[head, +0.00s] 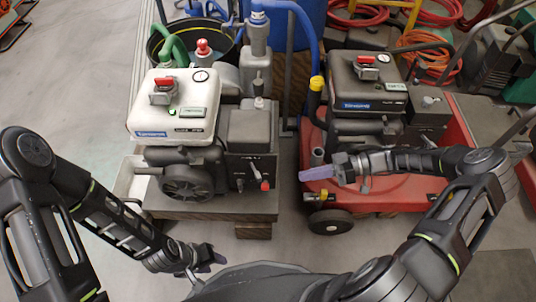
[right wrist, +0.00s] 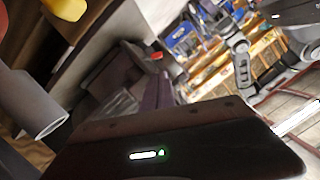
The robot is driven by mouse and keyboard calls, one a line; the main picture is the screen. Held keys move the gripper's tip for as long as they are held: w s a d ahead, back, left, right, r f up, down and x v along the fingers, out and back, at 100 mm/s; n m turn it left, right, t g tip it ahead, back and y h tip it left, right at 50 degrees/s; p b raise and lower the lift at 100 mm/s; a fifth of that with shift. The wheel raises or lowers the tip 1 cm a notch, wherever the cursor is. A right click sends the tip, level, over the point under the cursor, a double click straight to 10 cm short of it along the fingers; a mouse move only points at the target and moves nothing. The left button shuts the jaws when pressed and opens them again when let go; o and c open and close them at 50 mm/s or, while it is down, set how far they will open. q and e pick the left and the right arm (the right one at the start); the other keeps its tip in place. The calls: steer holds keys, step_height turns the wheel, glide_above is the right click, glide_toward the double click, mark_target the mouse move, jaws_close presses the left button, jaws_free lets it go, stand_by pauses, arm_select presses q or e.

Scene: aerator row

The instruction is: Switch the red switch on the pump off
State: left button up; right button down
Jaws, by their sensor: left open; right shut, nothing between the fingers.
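The pump, a machine with a white tank (head: 172,104) and a dark engine body, stands on the left pallet. A small red-tipped switch lever (head: 264,185) sticks out low on the right of its front. My right gripper (head: 306,174) is shut and empty, to the right of the lever and apart from it, in front of the machine on the red base. In the right wrist view its purple fingers (right wrist: 154,92) point towards a dark body with a small red part (right wrist: 157,57); I cannot tell whether that is the switch. My left gripper (head: 214,258) is open and empty, low in front of the pallet.
A similar machine with a dark tank (head: 366,88) stands on a red wheeled base (head: 415,190) to the right. A blue post with a yellow grip (head: 316,84) rises between the machines. Hoses (head: 430,50) lie behind. The floor at left (head: 60,90) is clear.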

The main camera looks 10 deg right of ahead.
mark_target(265, 184)
arm_select(q)
steer(key=shift+w, duration=0.35)
arm_select(e)
steer(key=shift+w+r, duration=0.15)
steer(key=shift+w, duration=0.15)
arm_select(q)
steer(key=shift+w+a+f+b, duration=0.15)
steer(key=shift+a+f+b, duration=0.05)
steer(key=shift+f+b, duration=0.5)
arm_select(e)
steer(key=x, duration=1)
